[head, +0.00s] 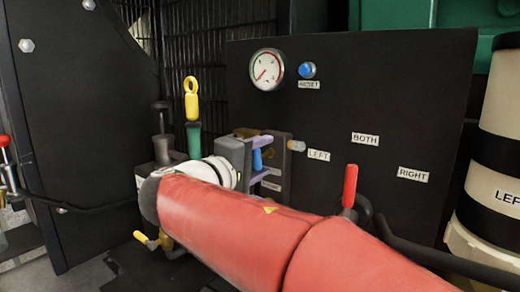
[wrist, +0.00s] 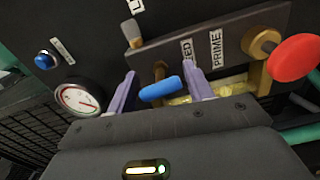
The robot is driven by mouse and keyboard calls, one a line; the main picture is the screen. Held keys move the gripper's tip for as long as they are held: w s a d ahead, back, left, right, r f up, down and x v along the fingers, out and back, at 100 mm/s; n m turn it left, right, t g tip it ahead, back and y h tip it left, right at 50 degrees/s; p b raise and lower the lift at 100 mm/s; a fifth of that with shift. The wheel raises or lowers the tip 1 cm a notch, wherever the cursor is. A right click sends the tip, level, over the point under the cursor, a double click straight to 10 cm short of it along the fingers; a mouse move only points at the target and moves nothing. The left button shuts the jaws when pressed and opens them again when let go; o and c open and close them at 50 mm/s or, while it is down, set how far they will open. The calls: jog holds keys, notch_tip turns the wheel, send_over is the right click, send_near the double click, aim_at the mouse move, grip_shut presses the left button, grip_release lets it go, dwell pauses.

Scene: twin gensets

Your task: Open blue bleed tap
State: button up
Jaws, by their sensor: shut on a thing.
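The blue bleed tap (wrist: 161,88) shows in the wrist view as a small blue handle on a brass stem, lying between my two purple fingers. My gripper (wrist: 160,76) is shut on this handle. The label beside it is partly covered by a finger and ends in "ED". In the head view the blue handle (head: 257,160) sits between the fingers of my gripper (head: 261,157), in front of the black panel. My grey gripper body and red arm hide part of the fitting there.
A red knob (wrist: 295,58) on brass sits right of the PRIME label (wrist: 216,49). A gauge (head: 266,70) and blue button (head: 307,70) are above. A red-handled lever (head: 350,186) stands close behind my arm. A yellow-ringed dipstick (head: 191,100) rises left of my gripper.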

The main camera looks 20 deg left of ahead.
jog(key=shift+r+n+p, duration=0.15)
jog(key=shift+n+p, duration=0.9)
jog(key=shift+n, duration=0.65)
jog(key=o, duration=0.9)
jog(key=shift+a, duration=0.1)
jog(key=v, duration=0.7)
jog(key=shift+s+a, duration=0.1)
jog(key=shift+s, duration=0.3)
